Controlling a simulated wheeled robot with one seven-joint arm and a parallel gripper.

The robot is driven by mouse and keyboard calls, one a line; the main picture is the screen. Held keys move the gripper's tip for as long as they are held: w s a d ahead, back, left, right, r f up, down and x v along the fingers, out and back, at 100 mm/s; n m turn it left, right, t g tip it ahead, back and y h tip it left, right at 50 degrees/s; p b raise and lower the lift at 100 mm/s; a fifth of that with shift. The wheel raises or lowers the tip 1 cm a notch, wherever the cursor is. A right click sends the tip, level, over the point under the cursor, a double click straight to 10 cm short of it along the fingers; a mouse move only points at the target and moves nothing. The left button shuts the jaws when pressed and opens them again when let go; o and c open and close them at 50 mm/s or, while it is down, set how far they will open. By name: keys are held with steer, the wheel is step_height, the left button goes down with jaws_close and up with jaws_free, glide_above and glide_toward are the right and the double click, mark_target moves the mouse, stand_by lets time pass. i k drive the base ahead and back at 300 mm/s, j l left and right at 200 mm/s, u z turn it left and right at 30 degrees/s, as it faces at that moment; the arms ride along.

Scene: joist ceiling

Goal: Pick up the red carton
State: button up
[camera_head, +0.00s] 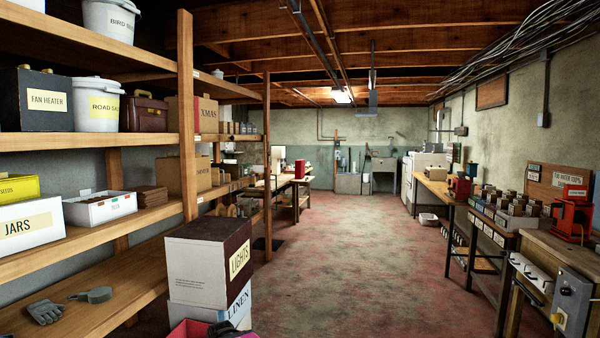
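A small red upright block (300,169) stands on the far left table; it looks box-like, but it is too small to tell whether it is the red carton. Another red object (459,187) sits on the right-hand bench, its shape unclear. My gripper is not in view.
Wooden shelves (188,110) with boxes and tubs fill the left. A box marked LIGHTS (200,275) is stacked on a LINEN box (240,307) in front of them. A red machine (572,218) stands on the near right bench. The middle floor (340,255) is clear.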

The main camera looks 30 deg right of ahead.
mark_target(299, 164)
steer(key=z, duration=0.7)
steer(key=i+l+z, duration=0.15)
steer(key=i+z, duration=0.15)
steer(key=i, duration=0.2)
steer(key=i+z, duration=0.35)
steer(key=i, duration=3.75)
steer(key=i+l, duration=0.1)
steer(key=i, duration=3.45)
steer(key=i+u, duration=0.15)
steer(key=u, duration=0.35)
steer(key=i+u, duration=0.2)
steer(key=u, duration=0.25)
steer(key=i+l+u, duration=0.15)
steer(key=u, duration=0.35)
